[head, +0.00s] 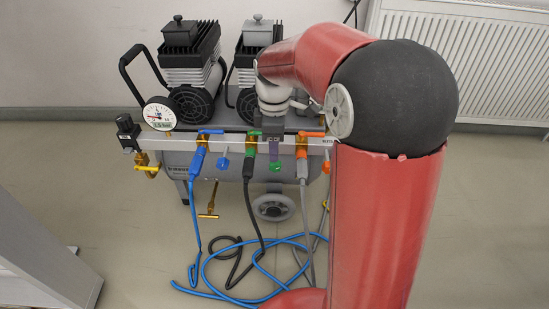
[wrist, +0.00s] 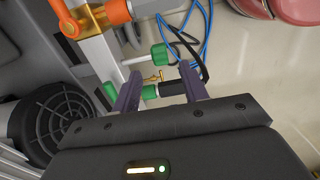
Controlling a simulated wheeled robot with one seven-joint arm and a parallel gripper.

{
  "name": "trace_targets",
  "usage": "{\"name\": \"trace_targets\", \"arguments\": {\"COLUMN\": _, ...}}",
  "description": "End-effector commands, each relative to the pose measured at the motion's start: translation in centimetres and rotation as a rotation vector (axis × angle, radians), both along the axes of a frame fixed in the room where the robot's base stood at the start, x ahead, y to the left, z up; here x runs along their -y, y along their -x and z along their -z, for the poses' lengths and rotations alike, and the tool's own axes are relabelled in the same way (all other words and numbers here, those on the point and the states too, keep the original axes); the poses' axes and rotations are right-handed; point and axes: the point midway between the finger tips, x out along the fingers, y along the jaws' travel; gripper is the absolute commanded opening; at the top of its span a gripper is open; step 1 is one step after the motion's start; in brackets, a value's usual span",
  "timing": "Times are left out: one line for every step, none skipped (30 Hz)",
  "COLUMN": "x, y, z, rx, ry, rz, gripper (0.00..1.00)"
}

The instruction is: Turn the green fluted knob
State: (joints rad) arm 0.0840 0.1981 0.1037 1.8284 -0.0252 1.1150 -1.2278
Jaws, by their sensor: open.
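The green fluted knob (head: 274,168) sits on the front of the compressor's light rail, between the green and orange hose fittings. In the wrist view the knob (wrist: 160,55) stands out on a pale stem. My gripper (head: 273,150) is just above the knob in the head view, pointing down at the rail. In the wrist view my gripper (wrist: 160,70) is open, with its two dark purple fingers apart. The knob shows just beyond the fingertips, between them in the picture. I cannot tell whether a finger touches anything.
A green hose fitting (wrist: 149,91) with a black hose shows between the fingers. An orange fitting (head: 301,145) is to the right, and a blue fluted knob (head: 223,164) and blue fitting (head: 198,158) are to the left. Loose hoses (head: 215,290) lie on the floor.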

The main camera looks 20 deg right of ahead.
Motion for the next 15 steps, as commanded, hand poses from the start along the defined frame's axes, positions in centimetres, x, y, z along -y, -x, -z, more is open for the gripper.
{"name": "trace_targets", "arguments": {"x": 0.0, "y": 0.1, "z": 1.2, "rx": -0.004, "ry": 0.000, "rz": 0.000, "gripper": 0.44}}
{"name": "trace_targets", "arguments": {"x": 0.0, "y": 0.1, "z": 1.7, "rx": -0.003, "ry": 0.000, "rz": 0.000, "gripper": 0.44}}
{"name": "trace_targets", "arguments": {"x": 0.0, "y": 0.1, "z": 2.4, "rx": -0.004, "ry": 0.000, "rz": 0.000, "gripper": 0.44}}
{"name": "trace_targets", "arguments": {"x": 0.0, "y": 0.1, "z": 2.8, "rx": -0.004, "ry": -0.001, "rz": 0.000, "gripper": 0.44}}
{"name": "trace_targets", "arguments": {"x": 0.0, "y": 0.1, "z": 3.2, "rx": -0.003, "ry": -0.001, "rz": 0.000, "gripper": 0.44}}
{"name": "trace_targets", "arguments": {"x": 0.0, "y": 0.1, "z": 3.7, "rx": -0.004, "ry": -0.001, "rz": 0.000, "gripper": 0.44}}
{"name": "trace_targets", "arguments": {"x": 0.0, "y": 0.1, "z": 4.0, "rx": -0.004, "ry": -0.001, "rz": 0.000, "gripper": 0.44}}
{"name": "trace_targets", "arguments": {"x": 0.0, "y": 0.0, "z": 4.2, "rx": -0.003, "ry": -0.001, "rz": 0.000, "gripper": 0.44}}
{"name": "trace_targets", "arguments": {"x": 0.0, "y": 0.0, "z": 4.5, "rx": -0.002, "ry": -0.002, "rz": 0.000, "gripper": 0.44}}
{"name": "trace_targets", "arguments": {"x": 0.0, "y": 0.0, "z": 4.6, "rx": -0.002, "ry": -0.002, "rz": 0.000, "gripper": 0.44}}
{"name": "trace_targets", "arguments": {"x": 0.0, "y": 0.0, "z": 4.8, "rx": -0.002, "ry": -0.002, "rz": 0.000, "gripper": 0.44}}
{"name": "trace_targets", "arguments": {"x": 0.0, "y": 0.0, "z": 4.9, "rx": -0.002, "ry": -0.002, "rz": 0.000, "gripper": 0.44}}
{"name": "trace_targets", "arguments": {"x": 0.0, "y": 0.0, "z": 4.9, "rx": -0.002, "ry": -0.002, "rz": 0.000, "gripper": 0.44}}
{"name": "trace_targets", "arguments": {"x": 0.0, "y": 0.0, "z": 4.9, "rx": -0.002, "ry": -0.002, "rz": 0.000, "gripper": 0.44}}
{"name": "trace_targets", "arguments": {"x": 0.0, "y": 0.0, "z": 4.9, "rx": -0.001, "ry": -0.001, "rz": 0.000, "gripper": 0.44}}
